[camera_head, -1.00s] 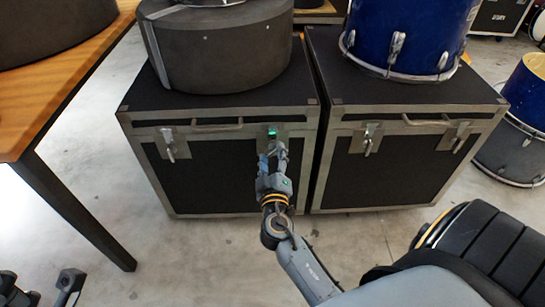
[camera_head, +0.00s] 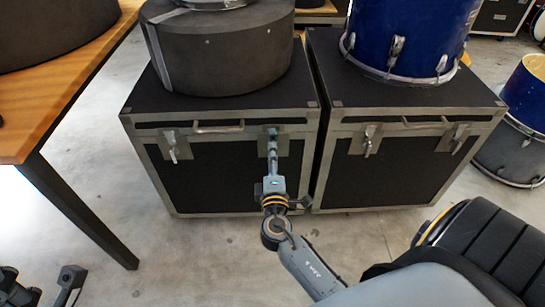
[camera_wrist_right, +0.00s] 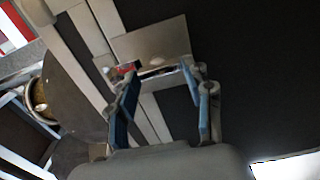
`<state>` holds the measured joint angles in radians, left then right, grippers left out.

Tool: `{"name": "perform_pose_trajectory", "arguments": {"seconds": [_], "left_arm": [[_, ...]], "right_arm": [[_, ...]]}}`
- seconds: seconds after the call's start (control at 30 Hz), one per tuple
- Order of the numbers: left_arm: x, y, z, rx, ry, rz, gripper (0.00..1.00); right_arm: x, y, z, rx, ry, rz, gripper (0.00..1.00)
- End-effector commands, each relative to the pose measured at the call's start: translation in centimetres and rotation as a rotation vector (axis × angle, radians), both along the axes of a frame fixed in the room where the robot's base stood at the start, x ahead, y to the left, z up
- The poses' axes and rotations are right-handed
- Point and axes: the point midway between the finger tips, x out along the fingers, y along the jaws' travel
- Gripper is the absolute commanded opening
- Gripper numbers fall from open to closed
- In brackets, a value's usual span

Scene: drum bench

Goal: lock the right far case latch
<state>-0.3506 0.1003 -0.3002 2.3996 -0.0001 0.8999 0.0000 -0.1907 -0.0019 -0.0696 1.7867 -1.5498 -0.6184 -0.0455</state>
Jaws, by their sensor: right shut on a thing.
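The left-hand black case has a latch (camera_head: 272,136) on its front at the right, below the lid seam. My right gripper (camera_head: 272,149) is at this latch, seen edge-on in the head view. In the right wrist view my right gripper (camera_wrist_right: 160,76) has its blue fingers either side of a small metal latch part, below a metal plate (camera_wrist_right: 155,42). It is shut on that part, and the fingers partly hide it. My left gripper (camera_head: 45,283) is at the bottom left, its dark fingers apart and empty, cut by the frame edge.
The left case (camera_head: 220,175) carries a round grey drum case (camera_head: 220,50). The right case (camera_head: 395,180) stands beside it with two latches and a blue drum (camera_head: 405,35) on top. A wooden table (camera_head: 60,75) is at left.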

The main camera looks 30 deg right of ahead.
Motion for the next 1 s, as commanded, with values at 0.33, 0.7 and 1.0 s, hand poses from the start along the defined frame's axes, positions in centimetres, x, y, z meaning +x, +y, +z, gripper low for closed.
{"name": "perform_pose_trajectory", "arguments": {"seconds": [0.33, 0.7, 1.0], "left_arm": [[-0.01, 0.01, 0.18, 0.0, 0.0, 0.0, 0.74], [-0.02, 0.01, 0.18, 0.0, -0.001, 0.0, 0.74], [-0.03, 0.02, 0.2, -0.001, -0.002, 0.0, 0.74]], "right_arm": [[0.0, 0.04, -0.06, -0.043, 0.026, 0.001, 0.2], [-0.02, 0.02, -0.09, -0.043, 0.026, 0.001, 0.65], [0.0, 0.01, -0.05, -0.04, 0.025, 0.001, 0.74]]}}
